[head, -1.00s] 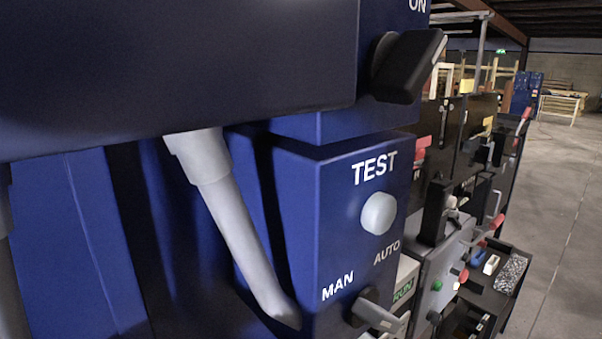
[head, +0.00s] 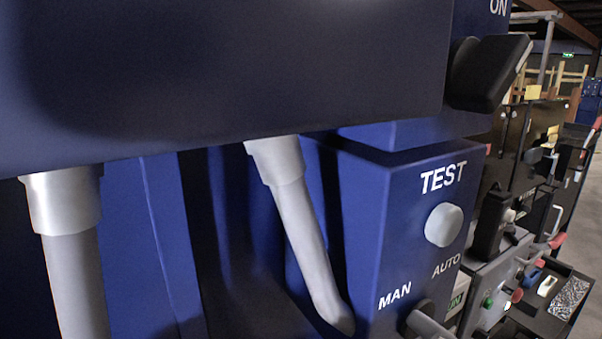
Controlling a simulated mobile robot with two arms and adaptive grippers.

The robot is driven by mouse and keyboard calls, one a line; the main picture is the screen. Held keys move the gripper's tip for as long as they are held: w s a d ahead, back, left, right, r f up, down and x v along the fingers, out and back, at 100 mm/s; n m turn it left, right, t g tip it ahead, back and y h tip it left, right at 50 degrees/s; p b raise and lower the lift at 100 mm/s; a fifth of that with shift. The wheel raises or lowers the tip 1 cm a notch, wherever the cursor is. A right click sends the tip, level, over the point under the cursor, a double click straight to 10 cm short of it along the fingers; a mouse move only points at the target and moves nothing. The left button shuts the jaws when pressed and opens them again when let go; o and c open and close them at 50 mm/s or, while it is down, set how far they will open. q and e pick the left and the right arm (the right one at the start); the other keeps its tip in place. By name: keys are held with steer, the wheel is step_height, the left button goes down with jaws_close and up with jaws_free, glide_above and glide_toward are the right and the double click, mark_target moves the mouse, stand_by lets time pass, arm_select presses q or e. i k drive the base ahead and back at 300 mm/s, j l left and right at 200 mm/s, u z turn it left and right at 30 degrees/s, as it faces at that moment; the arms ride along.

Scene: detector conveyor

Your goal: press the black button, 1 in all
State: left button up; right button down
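I cannot clearly make out a black button in the head view. The near blue control box (head: 385,225) carries a round white button (head: 443,225) under the word TEST. Below it is a selector switch (head: 425,322) between MAN and AUTO, cut by the bottom edge. A black rotary handle (head: 488,72) sticks out of the upper blue box near the word ON. A small grey control panel (head: 497,275) farther right has a green button (head: 487,302); its other controls are too small or hidden to tell. Neither of my grippers is in view.
A large dark blue housing (head: 230,70) fills the upper left. Grey pipes (head: 300,225) run down beneath it. Black trays (head: 545,320) with small items stand at the lower right. Open floor (head: 588,270) shows only at the far right edge.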

mark_target(520, 276)
steer(key=l+u, duration=0.45)
steer(key=l, duration=0.35)
steer(key=l+u, duration=0.45)
steer(key=l, duration=0.35)
steer(key=k+l, duration=0.1)
steer(key=l, duration=0.8)
steer(key=k+l, duration=0.15)
steer(key=l, duration=0.3)
steer(key=k+l+u, duration=0.1)
steer(key=l, duration=0.35)
steer(key=k+l, duration=0.1)
steer(key=l, duration=0.35)
steer(key=k+l, duration=0.1)
steer(key=l, duration=0.35)
